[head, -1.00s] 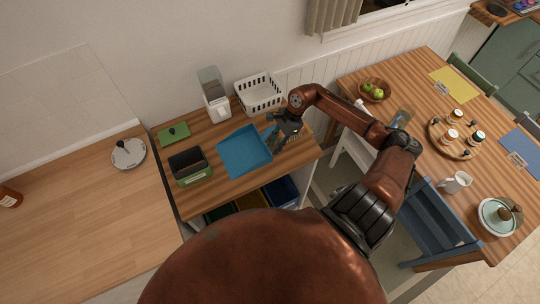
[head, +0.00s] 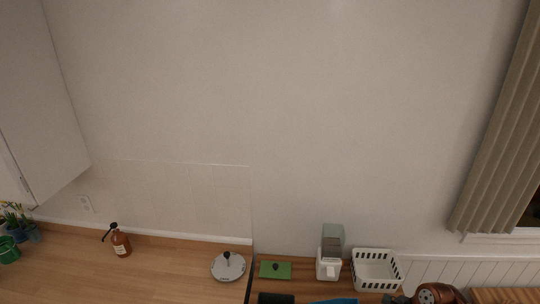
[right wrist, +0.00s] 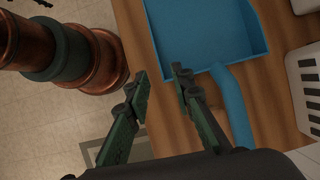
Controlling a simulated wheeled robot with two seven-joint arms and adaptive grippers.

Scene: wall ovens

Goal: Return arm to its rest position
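My right gripper (right wrist: 159,80) shows in the right wrist view with its two dark green fingers apart and nothing between them. It hangs over the wooden counter edge beside a blue dustpan (right wrist: 205,35). The dustpan's handle lies just right of the fingers and apart from them. In the head view only a copper part of my right arm shows at the bottom right edge, and most of that arm is out of frame. A sliver of the blue dustpan (head: 338,301) shows at the bottom. My left gripper is in neither view.
A round metal lid (head: 228,266) and a brown bottle (head: 120,242) sit on the left counter. A wall cabinet (head: 40,100) hangs upper left.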

